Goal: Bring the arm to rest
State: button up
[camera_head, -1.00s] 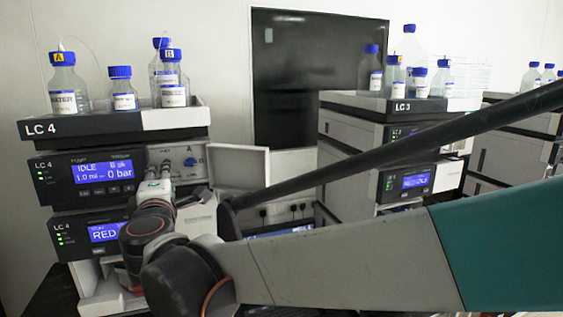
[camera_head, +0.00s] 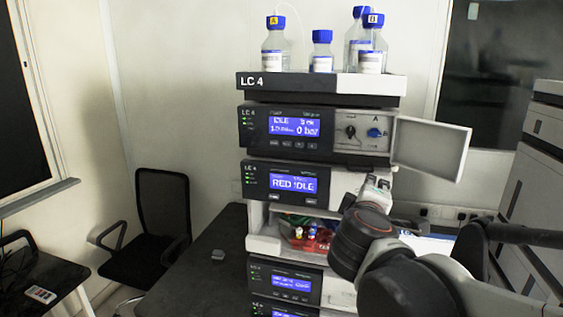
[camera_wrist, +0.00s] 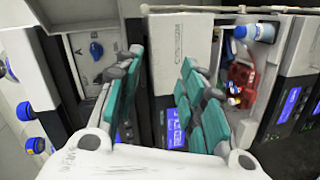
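My gripper (camera_head: 378,184) is in front of the LC 4 column stack, beside its red idle display and close to the open bay below it. In the wrist view my gripper (camera_wrist: 162,85) has its two teal-padded fingers spread apart with nothing between them. The LC 4 stack (camera_head: 315,145) is dark and white with lit blue screens. The open bay (camera_head: 268,245) holds a red tray (camera_head: 318,243) with small vials; the tray also shows in the wrist view (camera_wrist: 240,78). My arm covers the stack's lower right side.
Blue-capped bottles (camera_head: 322,50) stand on top of the stack. An open white door panel (camera_head: 431,147) juts out at its right. A black chair (camera_head: 160,225) and a dark bench top (camera_head: 205,275) are at the left. Another stack (camera_head: 530,190) stands at the right edge.

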jog(key=s+f+m+g+y+b, duration=0.2)
jog(key=s+f+b, duration=0.3)
jog(key=f, duration=0.6)
jog(key=s+a+f+m+g+y+b, duration=0.1)
jog(key=s+f+m+b, duration=0.4)
jog(key=f, duration=0.7)
jog(key=s+f+m+g+y+b, duration=0.3)
jog(key=s+f+b, duration=0.3)
jog(key=s+f, duration=0.3)
notch_tip(320, 180, down, 4)
jog(key=shift+a+r+g+b, duration=0.15)
jog(key=shift+r+g+b, duration=0.15)
jog(key=shift+g, duration=0.3)
jog(key=shift+c, duration=0.4)
